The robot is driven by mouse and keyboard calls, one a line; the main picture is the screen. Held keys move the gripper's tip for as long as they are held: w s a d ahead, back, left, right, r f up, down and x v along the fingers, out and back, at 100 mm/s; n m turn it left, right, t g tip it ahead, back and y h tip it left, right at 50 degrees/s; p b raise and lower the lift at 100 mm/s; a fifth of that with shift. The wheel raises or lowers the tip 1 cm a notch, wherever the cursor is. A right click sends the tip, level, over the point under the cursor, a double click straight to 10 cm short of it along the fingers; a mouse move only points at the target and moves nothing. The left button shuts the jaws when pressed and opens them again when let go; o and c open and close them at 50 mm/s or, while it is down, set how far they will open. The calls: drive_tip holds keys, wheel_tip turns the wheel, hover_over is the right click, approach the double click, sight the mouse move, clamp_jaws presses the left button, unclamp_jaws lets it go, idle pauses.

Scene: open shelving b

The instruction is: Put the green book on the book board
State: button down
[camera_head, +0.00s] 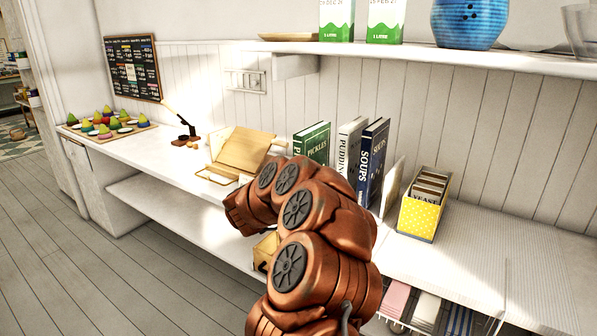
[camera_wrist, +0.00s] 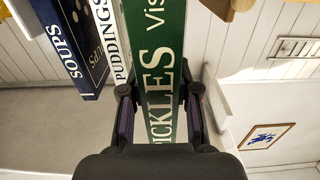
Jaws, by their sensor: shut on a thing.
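The green book (camera_head: 311,143), with "PICKLES" on its spine, stands upright on the counter at the left of the row of books. In the wrist view the green book (camera_wrist: 160,70) lies between the two fingers of my gripper (camera_wrist: 158,108), which is shut on its spine end. In the head view my arm hides the gripper. The book board (camera_head: 245,150), a tilted wooden stand, is on the counter left of the green book, with a gap between them.
A white "PUDDINGS" book (camera_head: 350,148) and a blue "SOUPS" book (camera_head: 372,158) stand just right of the green book. A yellow box (camera_head: 419,219) is farther right. A wall shelf (camera_head: 420,52) with cartons and a blue pot overhangs the counter. A small lamp (camera_head: 182,125) stands left of the board.

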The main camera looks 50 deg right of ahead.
sight(324, 160)
drive_tip(key=shift+w+d+f+p, duration=0.15)
drive_tip(key=shift+d+p, duration=0.4)
drive_tip(key=shift+d, duration=1.65)
drive_tip(key=shift+w+d+f+p, duration=0.15)
drive_tip(key=shift+d+p, duration=0.4)
drive_tip(key=shift+d, duration=1.6)
drive_tip(key=shift+d+f+p, duration=0.25)
drive_tip(key=shift+d+p, duration=0.3)
drive_tip(key=shift+d, duration=1.65)
drive_tip(key=shift+f, duration=0.4)
drive_tip(key=c, duration=0.8)
unclamp_jaws()
drive_tip(key=shift+o, duration=0.2)
drive_tip(key=shift+a, duration=0.1)
drive_tip(key=a, duration=1.1)
drive_tip(key=shift+s+a, duration=0.25)
drive_tip(key=shift+a, duration=0.15)
